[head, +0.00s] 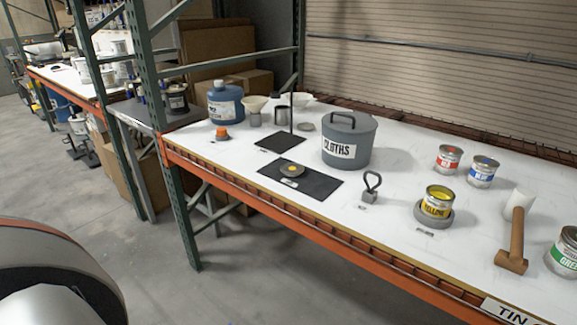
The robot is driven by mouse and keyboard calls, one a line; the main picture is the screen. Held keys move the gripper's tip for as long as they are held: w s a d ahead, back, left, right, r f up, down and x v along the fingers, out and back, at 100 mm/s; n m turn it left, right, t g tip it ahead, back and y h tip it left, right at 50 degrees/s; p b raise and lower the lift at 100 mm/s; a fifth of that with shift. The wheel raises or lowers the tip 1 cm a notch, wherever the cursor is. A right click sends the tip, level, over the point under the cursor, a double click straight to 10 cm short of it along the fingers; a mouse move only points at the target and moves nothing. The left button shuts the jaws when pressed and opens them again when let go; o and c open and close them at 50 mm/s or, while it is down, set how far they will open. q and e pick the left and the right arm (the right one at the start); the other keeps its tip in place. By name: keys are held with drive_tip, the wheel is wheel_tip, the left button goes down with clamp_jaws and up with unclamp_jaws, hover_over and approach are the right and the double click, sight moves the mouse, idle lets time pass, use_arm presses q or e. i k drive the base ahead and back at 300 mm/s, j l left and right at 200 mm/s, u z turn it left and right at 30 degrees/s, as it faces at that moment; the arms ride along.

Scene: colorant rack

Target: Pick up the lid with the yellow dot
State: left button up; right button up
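The lid with the yellow dot (291,170) is a small dark grey disc. Nothing covers the lid. Neither of my grippers shows in the head view.
A grey pot marked CLOTHS (349,142) stands behind and right of the lid. A ring-handled weight (371,187) and an open yellow tin (437,201) are farther right. A green upright (160,125) and orange beam (285,218) edge the bench (390,235).

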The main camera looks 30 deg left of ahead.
sight(290, 168)
drive_tip(key=j+z, duration=0.15)
drive_tip(key=j, duration=0.5)
drive_tip(key=j+z, duration=0.15)
drive_tip(key=j, duration=0.5)
drive_tip(key=k+j+z, duration=0.15)
drive_tip(key=j, duration=0.5)
